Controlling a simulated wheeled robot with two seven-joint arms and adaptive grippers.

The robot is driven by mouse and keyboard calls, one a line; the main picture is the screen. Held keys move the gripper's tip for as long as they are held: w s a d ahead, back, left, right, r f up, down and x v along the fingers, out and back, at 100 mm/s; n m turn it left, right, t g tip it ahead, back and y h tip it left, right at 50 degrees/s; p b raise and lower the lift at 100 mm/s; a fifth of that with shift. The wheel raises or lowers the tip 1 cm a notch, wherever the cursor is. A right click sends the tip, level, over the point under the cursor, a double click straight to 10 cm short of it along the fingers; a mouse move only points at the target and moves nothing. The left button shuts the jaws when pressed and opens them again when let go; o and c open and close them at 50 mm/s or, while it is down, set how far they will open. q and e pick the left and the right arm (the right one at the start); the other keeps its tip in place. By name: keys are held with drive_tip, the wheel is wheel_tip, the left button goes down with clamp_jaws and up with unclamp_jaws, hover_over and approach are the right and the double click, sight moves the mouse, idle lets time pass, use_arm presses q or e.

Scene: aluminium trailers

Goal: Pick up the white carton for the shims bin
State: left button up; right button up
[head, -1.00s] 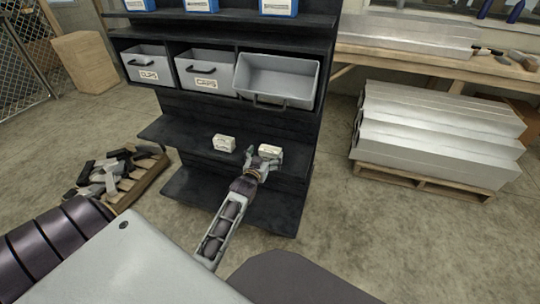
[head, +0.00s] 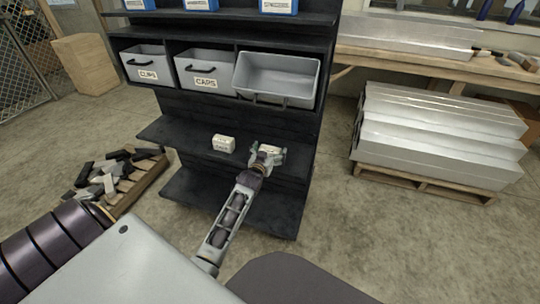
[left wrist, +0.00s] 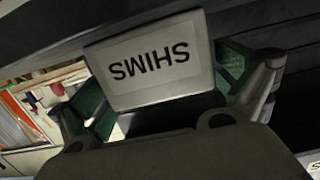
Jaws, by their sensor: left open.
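A white carton (head: 270,149) stands on the middle shelf of the black rack, partly hidden behind my left gripper (head: 267,156). In the left wrist view the carton (left wrist: 152,62) shows the word SHIMS, upside down, between the two green-padded fingers. The left gripper is open, with a finger on each side of the carton; I cannot tell whether they touch it. A grey bin (head: 276,77), tilted forward and empty, sits at the right of the bin row above; its label is not readable. My right gripper is out of view.
A second white carton (head: 223,143) stands to the left on the same shelf. Bins marked CLIPS (head: 147,65) and CAPS (head: 204,71) fill the row above.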

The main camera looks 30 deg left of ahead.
sight(270, 149)
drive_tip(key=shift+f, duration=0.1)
use_arm(q)
drive_tip(key=c, duration=1)
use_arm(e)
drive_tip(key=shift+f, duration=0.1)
use_arm(q)
drive_tip(key=shift+r, duration=0.15)
drive_tip(key=shift+c, duration=0.2)
drive_tip(key=shift+r, duration=0.5)
wheel_tip(270, 149, up, 8)
drive_tip(key=p, duration=0.3)
drive_tip(key=shift+f, duration=0.1)
drive_tip(key=shift+r, duration=0.45)
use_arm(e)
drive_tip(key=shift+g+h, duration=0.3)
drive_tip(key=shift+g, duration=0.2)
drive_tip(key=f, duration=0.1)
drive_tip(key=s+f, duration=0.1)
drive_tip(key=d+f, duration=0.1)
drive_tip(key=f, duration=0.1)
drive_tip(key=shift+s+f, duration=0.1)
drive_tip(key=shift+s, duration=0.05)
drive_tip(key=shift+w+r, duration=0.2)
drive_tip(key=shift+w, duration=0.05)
